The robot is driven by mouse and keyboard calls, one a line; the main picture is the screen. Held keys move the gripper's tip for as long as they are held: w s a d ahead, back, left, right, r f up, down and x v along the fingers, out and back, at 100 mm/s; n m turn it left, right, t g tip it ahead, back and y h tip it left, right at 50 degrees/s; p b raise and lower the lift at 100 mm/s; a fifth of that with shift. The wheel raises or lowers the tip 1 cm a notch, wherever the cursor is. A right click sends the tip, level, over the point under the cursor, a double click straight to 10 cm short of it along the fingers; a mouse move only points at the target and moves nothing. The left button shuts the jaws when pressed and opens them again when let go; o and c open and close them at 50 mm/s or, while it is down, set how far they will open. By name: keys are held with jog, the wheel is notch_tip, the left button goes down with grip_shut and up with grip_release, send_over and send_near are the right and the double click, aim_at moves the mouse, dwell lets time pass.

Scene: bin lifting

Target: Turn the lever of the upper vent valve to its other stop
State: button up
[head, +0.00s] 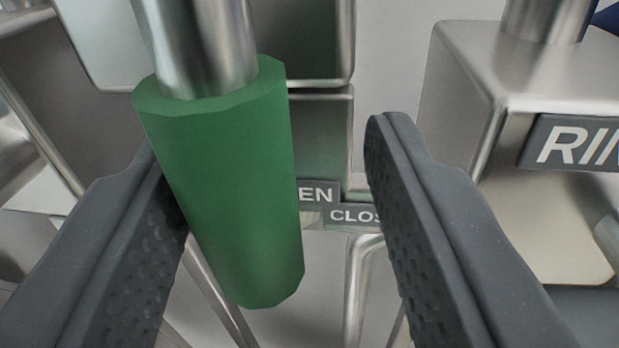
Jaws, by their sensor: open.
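A green cylindrical grip (225,190) on a metal rod (205,45) fills the left middle of the head view and hangs down, slightly tilted. It looks like the lever's handle; the valve body it belongs to cannot be made out. My gripper (262,145) is open, with one dark finger on each side of the green grip. The grip is close to the left finger and overlaps it in the picture; I cannot tell if they touch. A clear gap lies between the grip and the right finger. The grip partly hides a label ending in "EN" (317,194).
A label starting "CLOS" (352,216) sits just below the other label, partly behind the right finger. A metal block (465,75) with a sign starting "RIN" (575,147) stands at the right. Thin metal bars (358,285) run below and behind.

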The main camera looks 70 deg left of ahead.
jog(key=b+v, duration=0.4)
jog(key=v, duration=0.9)
jog(key=shift+s+d+f+b, duration=0.15)
jog(key=shift+d+b, duration=0.1)
jog(key=shift+b, duration=0.15)
